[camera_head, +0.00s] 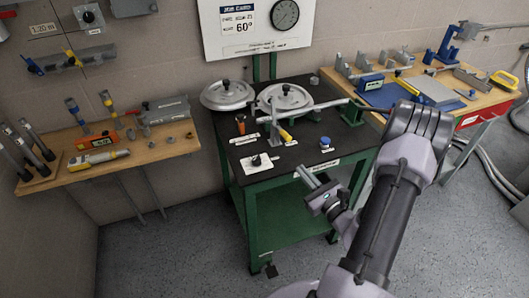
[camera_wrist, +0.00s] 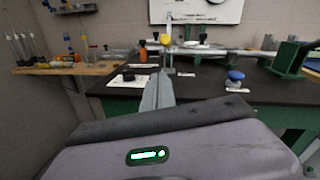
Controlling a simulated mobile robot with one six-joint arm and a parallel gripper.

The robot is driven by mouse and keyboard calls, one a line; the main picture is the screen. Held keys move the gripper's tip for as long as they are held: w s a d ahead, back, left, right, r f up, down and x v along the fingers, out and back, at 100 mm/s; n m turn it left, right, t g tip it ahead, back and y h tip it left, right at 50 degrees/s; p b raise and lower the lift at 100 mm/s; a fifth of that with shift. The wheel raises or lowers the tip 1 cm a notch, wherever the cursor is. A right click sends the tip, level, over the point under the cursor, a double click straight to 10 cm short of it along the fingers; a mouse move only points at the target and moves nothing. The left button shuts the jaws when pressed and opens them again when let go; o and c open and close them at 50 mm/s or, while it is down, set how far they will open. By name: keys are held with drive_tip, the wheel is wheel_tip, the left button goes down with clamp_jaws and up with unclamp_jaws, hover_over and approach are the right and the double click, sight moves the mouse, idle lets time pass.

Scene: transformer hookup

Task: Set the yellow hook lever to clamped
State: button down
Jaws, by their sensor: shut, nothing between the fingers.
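The yellow hook lever (camera_head: 286,135) is on the black-topped green bench, in front of the right round lid, beside a thin upright grey post. In the wrist view a round yellow knob (camera_wrist: 154,57), apparently the lever's end, shows just beyond my fingertips, by the grey post. My gripper (camera_head: 302,172) is shut and empty. It is in front of the bench's near edge, below and to the right of the lever, apart from it in the head view. In the wrist view the closed fingers (camera_wrist: 160,82) point toward the knob; I cannot tell the gap.
A black knob on a white plate (camera_head: 258,163) and a blue knob (camera_head: 325,143) flank the bench front. Two round metal lids (camera_head: 228,94) and an orange cylinder (camera_head: 240,124) are behind. Wooden side benches (camera_head: 140,155) hold tools. The floor in front is clear.

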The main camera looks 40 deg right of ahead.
sight(294, 166)
drive_tip(key=shift+s+d+f+m+g+h, duration=0.3)
drive_tip(key=shift+s+d+f+m+h, duration=0.35)
drive_tip(key=shift+d+f+h, duration=0.2)
drive_tip(key=w, duration=0.3)
drive_tip(key=w+d+b, duration=0.1)
drive_tip(key=w, duration=0.5)
drive_tip(key=shift+d+f+b, duration=0.2)
drive_tip(key=shift+b, duration=0.15)
drive_tip(key=w+r, duration=0.1)
drive_tip(key=r, duration=0.2)
drive_tip(key=shift+w+a, duration=0.15)
drive_tip(key=shift+w, duration=0.25)
drive_tip(key=shift+w+r, duration=0.15)
drive_tip(key=shift+r, duration=0.3)
